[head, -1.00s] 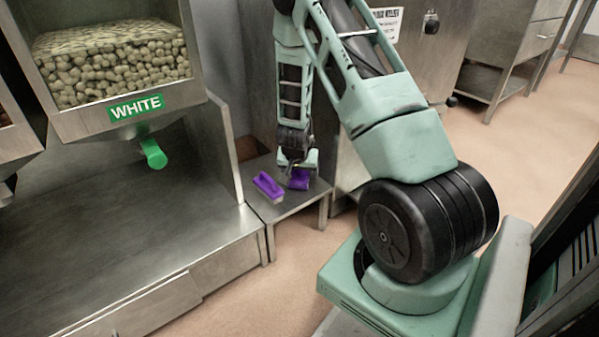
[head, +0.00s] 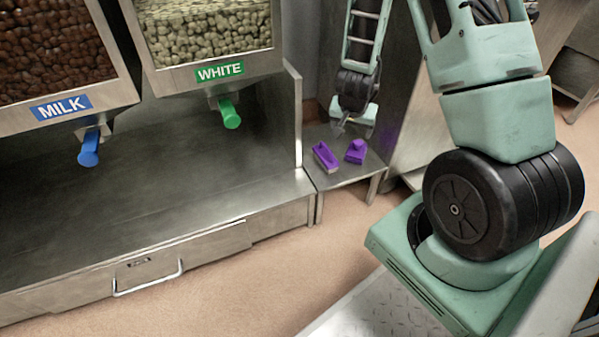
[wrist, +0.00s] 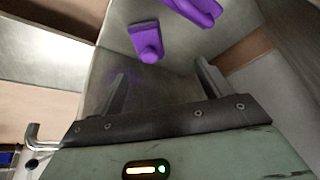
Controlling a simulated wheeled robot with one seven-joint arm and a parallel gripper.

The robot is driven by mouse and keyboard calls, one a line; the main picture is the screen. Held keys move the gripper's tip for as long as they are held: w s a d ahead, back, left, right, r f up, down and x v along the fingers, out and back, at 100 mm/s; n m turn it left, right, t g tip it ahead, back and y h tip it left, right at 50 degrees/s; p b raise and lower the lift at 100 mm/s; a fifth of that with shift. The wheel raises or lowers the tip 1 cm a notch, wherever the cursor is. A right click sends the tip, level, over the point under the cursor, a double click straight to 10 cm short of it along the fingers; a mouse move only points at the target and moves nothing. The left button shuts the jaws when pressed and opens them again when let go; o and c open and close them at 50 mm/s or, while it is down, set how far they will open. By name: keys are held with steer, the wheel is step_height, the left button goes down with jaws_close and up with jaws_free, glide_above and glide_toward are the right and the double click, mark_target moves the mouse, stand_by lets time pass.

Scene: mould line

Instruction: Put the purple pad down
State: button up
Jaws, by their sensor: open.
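The purple pad (head: 355,151) rests on a small low metal table (head: 346,174), with its knob-like grip upward. It also shows in the wrist view (wrist: 147,42), beyond the fingertips and clear of them. My gripper (wrist: 160,74) is open, with nothing between its two fingers. In the head view my gripper (head: 354,126) hangs just behind and above the pad; its fingers are small and partly unclear there. A purple brush (head: 325,156) with a pale underside lies just left of the pad, and the wrist view shows part of it (wrist: 195,10) at the top edge.
A steel counter (head: 150,190) stands to the left, under a MILK dispenser (head: 60,105) with a blue spout and a WHITE dispenser (head: 220,70) with a green spout. A side panel (head: 292,115) rises between counter and table. Open floor (head: 300,248) lies in front.

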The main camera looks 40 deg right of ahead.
steer(key=w+a+r+n+y, duration=0.1)
steer(key=a+r+n+y, duration=0.2)
steer(key=a, duration=0.7)
steer(key=a+r+n+y, duration=0.1)
steer(key=a+r+n, duration=0.3)
steer(key=a, duration=0.7)
steer(key=s+a+r+n+y, duration=0.2)
steer(key=s+a+r+n, duration=0.35)
steer(key=a, duration=0.65)
steer(key=s+a+r+n+g, duration=0.1)
steer(key=s+a+r+n, duration=0.1)
steer(key=s, duration=0.6)
steer(key=s+a+r+n+g+h, duration=0.1)
steer(key=s+r+n, duration=0.3)
steer(key=s, duration=0.5)
steer(key=shift+a+g+h, duration=0.3)
steer(key=shift+a+g, duration=0.1)
steer(key=shift+a, duration=0.4)
step_height(320, 180, up, 49)
steer(key=p, duration=4.8)
steer(key=shift+f+p, duration=0.15)
steer(key=shift+p, duration=0.25)
